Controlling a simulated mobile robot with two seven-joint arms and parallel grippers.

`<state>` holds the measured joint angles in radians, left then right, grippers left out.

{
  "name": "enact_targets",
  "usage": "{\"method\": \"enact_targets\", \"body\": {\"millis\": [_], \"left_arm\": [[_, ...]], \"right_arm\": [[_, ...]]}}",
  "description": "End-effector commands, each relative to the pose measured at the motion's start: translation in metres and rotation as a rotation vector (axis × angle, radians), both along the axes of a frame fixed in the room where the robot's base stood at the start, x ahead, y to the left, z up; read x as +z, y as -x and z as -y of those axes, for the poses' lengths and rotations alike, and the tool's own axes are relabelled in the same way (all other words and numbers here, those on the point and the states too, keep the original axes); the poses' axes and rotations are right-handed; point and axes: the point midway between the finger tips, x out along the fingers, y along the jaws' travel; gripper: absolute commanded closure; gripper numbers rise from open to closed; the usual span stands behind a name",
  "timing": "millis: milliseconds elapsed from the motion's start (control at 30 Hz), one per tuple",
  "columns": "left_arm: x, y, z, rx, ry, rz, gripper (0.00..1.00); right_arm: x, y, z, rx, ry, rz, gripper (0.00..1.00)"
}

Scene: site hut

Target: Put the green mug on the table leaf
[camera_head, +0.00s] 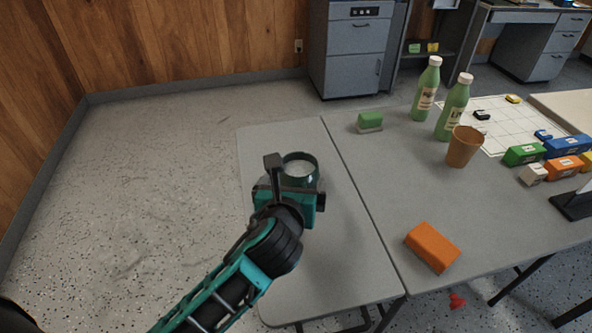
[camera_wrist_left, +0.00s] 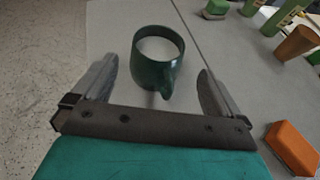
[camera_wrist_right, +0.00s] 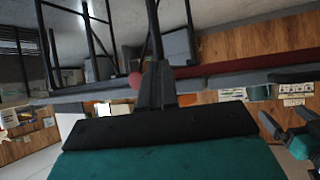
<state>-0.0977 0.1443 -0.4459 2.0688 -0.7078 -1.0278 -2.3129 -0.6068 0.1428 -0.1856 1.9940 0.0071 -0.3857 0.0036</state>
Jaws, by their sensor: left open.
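The dark green mug (camera_head: 301,168) stands upright on the table leaf (camera_head: 345,265), the narrow left section beyond the seam. My left gripper (camera_head: 296,184) is open just in front of the mug and hides its lower part in the head view. In the left wrist view the mug (camera_wrist_left: 152,72) stands ahead between the two spread fingers (camera_wrist_left: 158,80), its handle pointing toward the gripper. I see no contact. My right gripper (camera_wrist_right: 157,85) shows only in its own wrist view, its fingers together and empty, away from the mug.
On the main table (camera_head: 375,190) are a green-and-grey eraser (camera_head: 369,122), an orange block (camera_head: 432,246), two green bottles (camera_head: 453,106), a brown cup (camera_head: 463,147) and several coloured boxes at the right. The leaf is bare around the mug. A red object (camera_head: 457,300) lies on the floor.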

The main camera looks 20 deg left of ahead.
Motion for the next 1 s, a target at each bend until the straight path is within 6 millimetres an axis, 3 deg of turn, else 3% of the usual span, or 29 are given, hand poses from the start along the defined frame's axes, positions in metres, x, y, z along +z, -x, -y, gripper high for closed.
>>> {"method": "enact_targets", "body": {"millis": [100, 300, 1000], "left_arm": [[0.011, 0.022, 0.005, -0.001, 0.0, -0.002, 0.0], [0.018, 0.041, 0.01, 0.0, -0.001, -0.001, 0.0], [0.019, 0.045, 0.011, 0.001, -0.001, 0.0, 0.0]], "right_arm": [[-0.001, 0.004, 0.002, -0.006, 0.004, -0.015, 1.0], [-0.001, 0.007, 0.005, -0.01, 0.007, -0.013, 1.0], [-0.002, 0.007, 0.008, -0.009, 0.016, -0.015, 1.0]]}}
